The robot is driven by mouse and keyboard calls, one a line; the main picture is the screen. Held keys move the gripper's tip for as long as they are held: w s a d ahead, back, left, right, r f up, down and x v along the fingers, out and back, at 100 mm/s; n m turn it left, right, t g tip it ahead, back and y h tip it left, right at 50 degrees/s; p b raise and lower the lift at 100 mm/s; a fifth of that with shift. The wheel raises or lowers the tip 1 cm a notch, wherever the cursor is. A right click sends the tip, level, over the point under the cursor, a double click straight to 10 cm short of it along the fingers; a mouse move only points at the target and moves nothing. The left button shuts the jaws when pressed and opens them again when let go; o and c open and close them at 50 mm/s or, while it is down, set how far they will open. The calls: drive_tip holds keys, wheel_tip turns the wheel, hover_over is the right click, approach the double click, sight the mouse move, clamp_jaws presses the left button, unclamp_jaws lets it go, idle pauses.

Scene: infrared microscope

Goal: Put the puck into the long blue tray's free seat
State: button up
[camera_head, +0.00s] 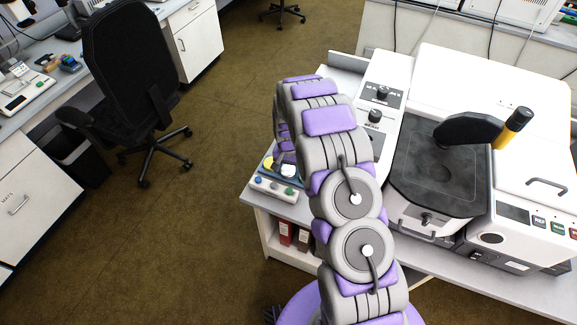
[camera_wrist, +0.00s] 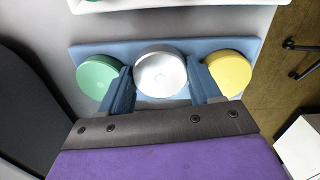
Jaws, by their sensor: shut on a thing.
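The silver puck (camera_wrist: 160,72) is between the two fingers of my gripper (camera_wrist: 163,86) in the wrist view, and the gripper is shut on it. The puck is over the middle of the long blue tray (camera_wrist: 122,50), between a green puck (camera_wrist: 98,75) and a yellow puck (camera_wrist: 231,73). It hides the seat under it, and I cannot tell whether it rests in the seat or is held just above. In the head view my arm hides most of the gripper and tray; the yellow puck (camera_head: 270,164) shows at the arm's left.
A small white control box (camera_head: 274,188) with coloured buttons stands at the bench's front left corner. The large white microscope (camera_head: 520,85) with its dark stage (camera_head: 435,180) fills the bench at right. A black chair (camera_head: 130,70) stands left on open brown floor.

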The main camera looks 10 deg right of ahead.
sight(288, 167)
drive_tip(key=shift+w+d, duration=0.15)
drive_tip(key=shift+w, duration=0.15)
drive_tip(key=o, duration=1.2)
drive_tip(key=shift+w, duration=0.1)
drive_tip(key=shift+o, duration=0.6)
drive_tip(key=shift+w, duration=0.1)
drive_tip(key=shift+c, duration=0.6)
drive_tip(key=shift+o, duration=0.9)
drive_tip(key=shift+w+r, duration=0.1)
drive_tip(key=shift+w, duration=0.05)
drive_tip(key=shift+o, duration=0.3)
drive_tip(key=shift+r+p, duration=0.7)
drive_tip(key=shift+r, duration=1.15)
drive_tip(key=shift+r+p, duration=0.55)
drive_tip(key=shift+r, duration=1.2)
